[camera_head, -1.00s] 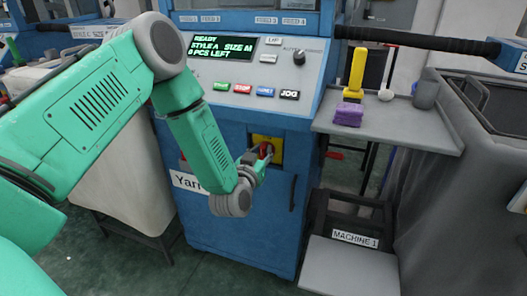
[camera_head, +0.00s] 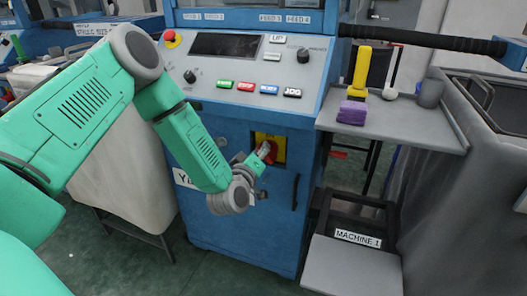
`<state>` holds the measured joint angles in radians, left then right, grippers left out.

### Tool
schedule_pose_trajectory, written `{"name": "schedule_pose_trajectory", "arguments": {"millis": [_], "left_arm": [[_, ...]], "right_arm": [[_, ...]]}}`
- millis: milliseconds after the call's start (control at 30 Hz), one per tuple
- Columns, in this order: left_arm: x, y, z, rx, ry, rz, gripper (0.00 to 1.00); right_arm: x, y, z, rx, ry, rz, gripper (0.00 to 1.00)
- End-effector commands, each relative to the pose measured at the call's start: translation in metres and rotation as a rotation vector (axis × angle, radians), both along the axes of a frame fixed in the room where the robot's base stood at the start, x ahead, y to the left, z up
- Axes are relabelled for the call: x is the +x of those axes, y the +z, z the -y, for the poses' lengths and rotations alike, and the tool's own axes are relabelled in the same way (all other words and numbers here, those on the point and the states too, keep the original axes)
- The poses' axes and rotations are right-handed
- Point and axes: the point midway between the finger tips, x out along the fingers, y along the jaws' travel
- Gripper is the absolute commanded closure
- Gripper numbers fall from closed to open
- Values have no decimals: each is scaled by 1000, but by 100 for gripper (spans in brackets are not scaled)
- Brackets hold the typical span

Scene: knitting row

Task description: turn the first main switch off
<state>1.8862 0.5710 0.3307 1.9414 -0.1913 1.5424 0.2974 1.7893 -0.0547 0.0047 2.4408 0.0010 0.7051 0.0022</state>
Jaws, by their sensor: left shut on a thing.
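The main switch (camera_head: 266,158) is a red rotary knob on a yellow plate (camera_head: 280,150), low on the front of the blue machine cabinet (camera_head: 227,235). My left gripper (camera_head: 264,152) is at the knob and shut on it; its fingers hide part of the knob. The display (camera_head: 239,45) on the sloping panel above is dark. The label "MACHINE 1" (camera_head: 357,239) is on the dark stand at the lower right. My right gripper is not in view.
The panel has several coloured buttons (camera_head: 245,86) and a red emergency stop (camera_head: 171,38). A grey side shelf (camera_head: 405,125) holds a yellow-handled tool (camera_head: 361,70), a purple block (camera_head: 352,112) and a grey cup (camera_head: 430,93). A black-wrapped bar (camera_head: 420,40) spans the upper right.

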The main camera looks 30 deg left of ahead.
Motion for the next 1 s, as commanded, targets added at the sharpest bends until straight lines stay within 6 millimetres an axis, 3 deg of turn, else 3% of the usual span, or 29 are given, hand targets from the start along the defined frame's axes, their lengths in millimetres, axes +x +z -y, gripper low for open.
{"name": "schedule_pose_trajectory", "arguments": {"millis": [600,1000], "left_arm": [[-1,-12,-8,-544,7,133,100],[-1,-15,-8,-739,8,179,100]], "right_arm": [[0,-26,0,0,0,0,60],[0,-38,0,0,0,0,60]]}}
